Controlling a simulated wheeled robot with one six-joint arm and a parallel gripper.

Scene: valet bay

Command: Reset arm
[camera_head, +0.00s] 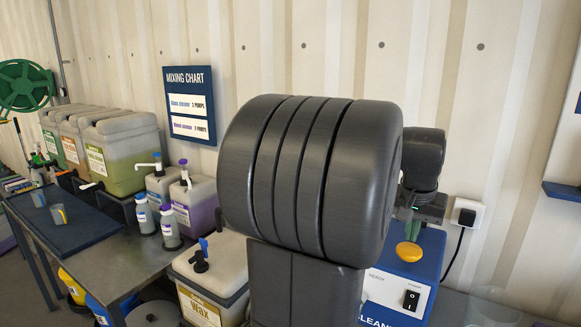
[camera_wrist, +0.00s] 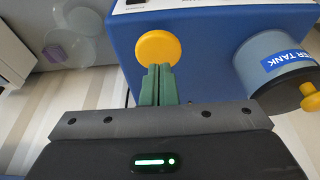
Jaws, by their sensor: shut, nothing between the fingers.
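My gripper (camera_wrist: 158,70) is shut and empty, its two green fingers pressed together in the wrist view. Its fingertips are at the lower edge of a round yellow knob (camera_wrist: 157,46) on a blue machine (camera_wrist: 205,50). I cannot tell whether they touch it. In the head view my dark arm (camera_head: 310,180) fills the middle and hides much of the scene. The gripper (camera_head: 408,218) shows small behind it, just above the yellow knob (camera_head: 409,251) on top of the blue machine (camera_head: 432,250). The machine's front has a black switch and a "READY" label.
A wax jug (camera_head: 215,270) stands left of my arm. A metal bench (camera_head: 100,262) at left holds large jugs (camera_head: 125,150), pump bottles and a dark mat (camera_head: 70,230). A mixing chart (camera_head: 190,105) hangs on the wall. A white outlet (camera_head: 466,213) with a black cord is right of the machine.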

